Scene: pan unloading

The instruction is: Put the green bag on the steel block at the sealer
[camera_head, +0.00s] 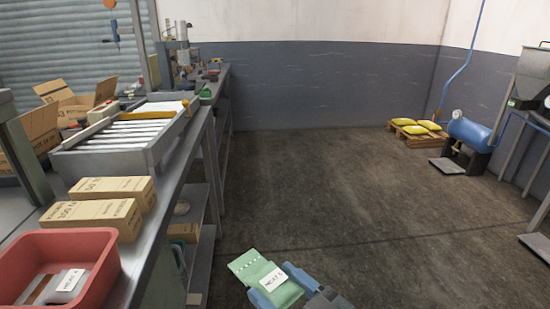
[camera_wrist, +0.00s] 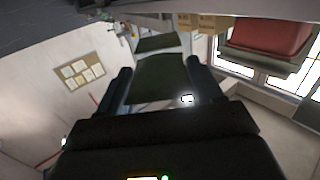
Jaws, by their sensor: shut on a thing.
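The green bag (camera_head: 250,265), with a white printed label, is at the bottom middle of the head view, above the floor beside the bench. My gripper (camera_head: 280,285) is shut on it, with blue fingers on either side. In the wrist view the bag (camera_wrist: 160,82) looks dark green and spans the space between the fingers of my gripper (camera_wrist: 159,68). A bench-top machine (camera_head: 180,55) stands at the far end of the bench and may be the sealer. I cannot clearly make out the steel block there.
The long bench (camera_head: 180,185) runs along the left. The floor (camera_head: 320,180) to the right is clear. A pallet of yellow bags (camera_head: 420,142) lies at the back right.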

